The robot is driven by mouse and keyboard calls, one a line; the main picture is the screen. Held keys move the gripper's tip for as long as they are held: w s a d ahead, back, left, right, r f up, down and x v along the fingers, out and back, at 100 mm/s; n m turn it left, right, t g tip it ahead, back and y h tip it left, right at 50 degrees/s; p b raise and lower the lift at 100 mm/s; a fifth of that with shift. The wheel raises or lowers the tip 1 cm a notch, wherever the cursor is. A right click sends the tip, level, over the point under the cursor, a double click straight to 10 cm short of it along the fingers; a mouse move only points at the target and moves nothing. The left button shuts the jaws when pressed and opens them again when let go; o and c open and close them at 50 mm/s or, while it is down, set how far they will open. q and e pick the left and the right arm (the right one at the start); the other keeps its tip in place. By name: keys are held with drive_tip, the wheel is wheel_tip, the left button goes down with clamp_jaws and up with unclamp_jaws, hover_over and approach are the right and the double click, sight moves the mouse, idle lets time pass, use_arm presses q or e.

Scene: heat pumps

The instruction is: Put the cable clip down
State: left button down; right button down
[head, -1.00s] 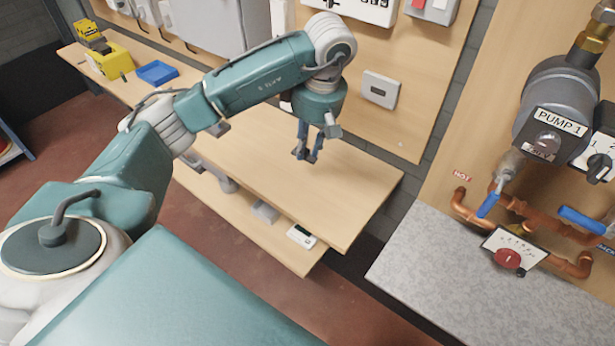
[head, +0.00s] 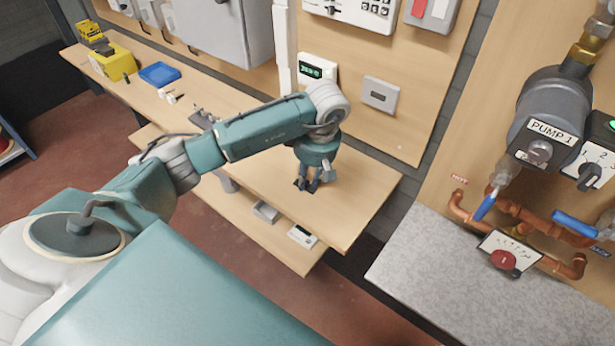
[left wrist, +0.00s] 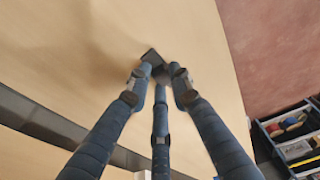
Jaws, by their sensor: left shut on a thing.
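My left gripper (head: 307,186) points straight down just above or at the wooden bench top (head: 350,205), near its right end. In the left wrist view its fingers (left wrist: 160,78) close together on a small dark piece, the cable clip (left wrist: 152,57). The clip shows past the fingertips against the pale wood, and the fingers hide part of it. Whether it touches the wood I cannot tell. In the head view the clip is too small to make out clearly. My right gripper is not in view.
The bench top around the gripper is clear. A blue tray (head: 159,73) and a yellow box (head: 115,64) stand at its far left. A lower shelf holds a small white device (head: 302,236). A grey worktop (head: 430,270) with Pump 1 (head: 548,115) is at right.

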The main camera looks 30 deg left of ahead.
use_arm(q)
drive_tip(key=c, duration=2)
unclamp_jaws()
drive_tip(key=shift+f, duration=0.15)
drive_tip(key=o, duration=0.4)
drive_tip(key=shift+o, duration=0.3)
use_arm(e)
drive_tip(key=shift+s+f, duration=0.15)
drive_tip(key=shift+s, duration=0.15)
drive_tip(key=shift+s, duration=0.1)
use_arm(q)
drive_tip(key=r+b, duration=0.1)
drive_tip(key=r, duration=0.2)
drive_tip(key=d+r+b, duration=0.1)
drive_tip(key=r, duration=0.2)
drive_tip(key=shift+d+r, duration=0.15)
drive_tip(key=shift+r, duration=0.15)
wheel_tip(320, 180, up, 4)
drive_tip(key=r, duration=0.1)
hover_over(314, 191)
drive_tip(key=shift+r, duration=0.3)
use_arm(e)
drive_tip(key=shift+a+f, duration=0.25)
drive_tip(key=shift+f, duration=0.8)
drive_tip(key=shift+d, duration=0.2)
use_arm(q)
drive_tip(key=shift+f, duration=0.1)
